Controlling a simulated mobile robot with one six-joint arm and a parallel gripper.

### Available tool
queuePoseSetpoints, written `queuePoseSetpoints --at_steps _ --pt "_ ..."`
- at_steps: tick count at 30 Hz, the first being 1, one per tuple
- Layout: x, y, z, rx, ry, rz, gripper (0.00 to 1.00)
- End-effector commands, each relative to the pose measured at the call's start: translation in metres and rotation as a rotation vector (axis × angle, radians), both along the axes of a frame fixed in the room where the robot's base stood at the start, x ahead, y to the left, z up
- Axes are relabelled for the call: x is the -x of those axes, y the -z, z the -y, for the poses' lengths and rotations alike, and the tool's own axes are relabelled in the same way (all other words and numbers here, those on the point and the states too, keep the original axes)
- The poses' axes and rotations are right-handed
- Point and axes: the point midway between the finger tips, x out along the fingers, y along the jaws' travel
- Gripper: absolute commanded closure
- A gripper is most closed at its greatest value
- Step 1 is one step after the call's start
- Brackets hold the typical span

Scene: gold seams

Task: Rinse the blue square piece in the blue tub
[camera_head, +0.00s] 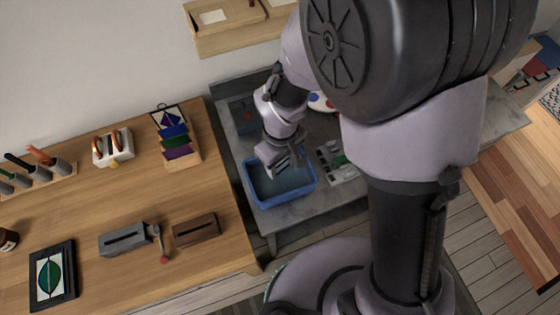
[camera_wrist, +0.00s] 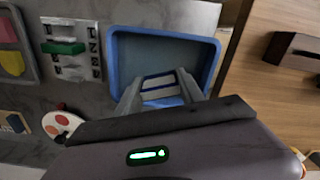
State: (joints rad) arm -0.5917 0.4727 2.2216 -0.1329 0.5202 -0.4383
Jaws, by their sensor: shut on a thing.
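The blue tub (camera_head: 283,190) stands on the grey bench, and its wide blue rim also shows in the wrist view (camera_wrist: 213,60). My gripper (camera_head: 284,164) points down into the tub's opening. In the wrist view my gripper's two fingers (camera_wrist: 160,84) close on the blue square piece (camera_wrist: 161,101), which shows between them as blue with pale bands. The fingers and the wrist housing hide part of it. I cannot tell whether the piece touches the tub's floor or any water. In the head view the piece is too small to make out.
A white slotted board (camera_wrist: 75,68) with a green piece lies beside the tub, near a palette with red spots (camera_wrist: 60,122) and a grey tray (camera_wrist: 12,50) of coloured pieces. The wooden table (camera_head: 95,200) on the left holds a rack of coloured pieces (camera_head: 178,140) and slotted blocks.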

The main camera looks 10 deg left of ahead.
Motion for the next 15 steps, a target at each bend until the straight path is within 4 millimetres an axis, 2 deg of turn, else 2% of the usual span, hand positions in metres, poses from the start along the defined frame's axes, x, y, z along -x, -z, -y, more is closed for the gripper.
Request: queuePoseSetpoints --at_steps 1,15 --pt "0.0 0.013 0.0 0.001 0.0 -0.001 0.99" --pt "0.0 0.075 0.0 0.0 0.0 0.0 0.99"
